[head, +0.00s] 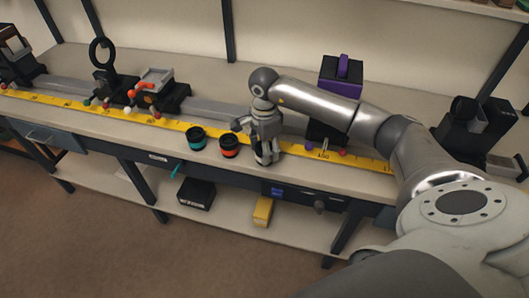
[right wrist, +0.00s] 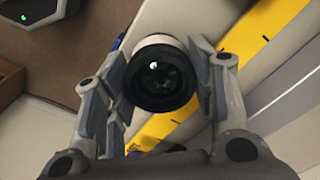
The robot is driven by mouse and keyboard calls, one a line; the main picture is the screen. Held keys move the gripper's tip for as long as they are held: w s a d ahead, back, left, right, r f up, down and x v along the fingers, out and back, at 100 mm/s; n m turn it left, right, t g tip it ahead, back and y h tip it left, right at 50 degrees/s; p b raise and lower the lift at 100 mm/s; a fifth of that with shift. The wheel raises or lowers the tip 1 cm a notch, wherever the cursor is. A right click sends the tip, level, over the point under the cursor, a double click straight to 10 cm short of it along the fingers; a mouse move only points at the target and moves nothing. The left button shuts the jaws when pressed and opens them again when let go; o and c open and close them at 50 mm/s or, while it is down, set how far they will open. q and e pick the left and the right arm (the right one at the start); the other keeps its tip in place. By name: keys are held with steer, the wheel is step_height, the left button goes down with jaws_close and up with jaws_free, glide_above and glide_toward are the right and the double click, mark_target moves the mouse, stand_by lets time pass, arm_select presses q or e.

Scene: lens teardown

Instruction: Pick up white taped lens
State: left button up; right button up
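The white taped lens (right wrist: 162,75) is a dark round lens with a white band, seen end-on in the right wrist view. It sits between the two fingers of my right gripper (right wrist: 160,85). The finger pads lie close along both its sides; whether they press on it is unclear. In the head view my right gripper (head: 265,157) points down at the front edge of the bench, and the arm and fingers mostly hide the lens. My left gripper is not in view.
A teal-ringed lens (head: 196,138) and a red-ringed lens (head: 229,146) stand just left of my right gripper. A yellow ruler (head: 178,122) runs along the bench (head: 215,75). A purple-topped box (head: 340,75) stands behind my right arm. Optical mounts (head: 155,90) stand at left.

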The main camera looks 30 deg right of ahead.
steer(key=c, duration=0.5)
steer(key=shift+r, duration=0.15)
steer(key=shift+c, duration=0.2)
